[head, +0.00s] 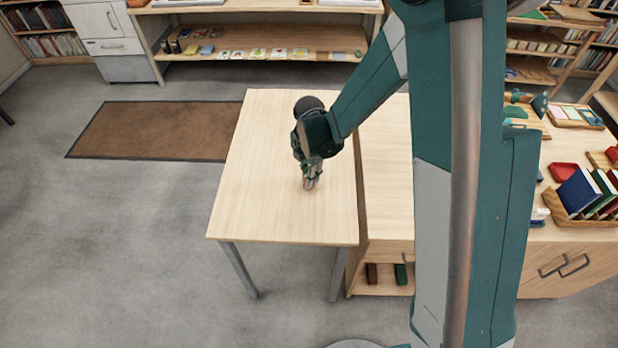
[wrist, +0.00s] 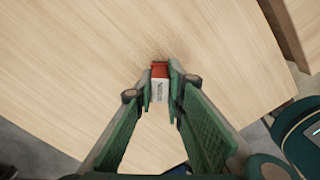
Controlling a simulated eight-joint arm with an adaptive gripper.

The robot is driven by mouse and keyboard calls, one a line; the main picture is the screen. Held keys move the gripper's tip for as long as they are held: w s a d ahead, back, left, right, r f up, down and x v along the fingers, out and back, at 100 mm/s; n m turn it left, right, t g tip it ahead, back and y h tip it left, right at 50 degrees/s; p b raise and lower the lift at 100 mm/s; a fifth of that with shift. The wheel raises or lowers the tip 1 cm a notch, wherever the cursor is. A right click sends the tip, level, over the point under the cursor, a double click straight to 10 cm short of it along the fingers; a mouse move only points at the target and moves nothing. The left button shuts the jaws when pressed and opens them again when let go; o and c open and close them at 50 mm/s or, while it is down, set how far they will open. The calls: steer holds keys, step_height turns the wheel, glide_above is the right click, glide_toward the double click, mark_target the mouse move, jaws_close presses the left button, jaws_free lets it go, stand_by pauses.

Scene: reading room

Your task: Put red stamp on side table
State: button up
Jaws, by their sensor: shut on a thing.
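In the wrist view, a small stamp (wrist: 160,88) with a red top and a pale, marked side sits between the fingertips. My gripper (wrist: 161,78) is shut on it. In the head view, my gripper (head: 311,183) points down over the light wood side table (head: 262,205), near its right half. The stamp is mostly hidden by the fingers there. It is low over the tabletop; I cannot tell whether it touches the surface. The tabletop also fills most of the wrist view (wrist: 65,60).
A wooden desk (head: 384,180) adjoins the side table on the right. It carries a red tray (head: 564,172) and a book box (head: 575,219) at far right. A brown mat (head: 155,130) lies on the floor at left. The side table's left part is clear.

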steer(key=o, duration=0.9)
steer(key=shift+r, duration=0.15)
steer(key=shift+r+p, duration=0.75)
steer(key=shift+r, duration=5.25)
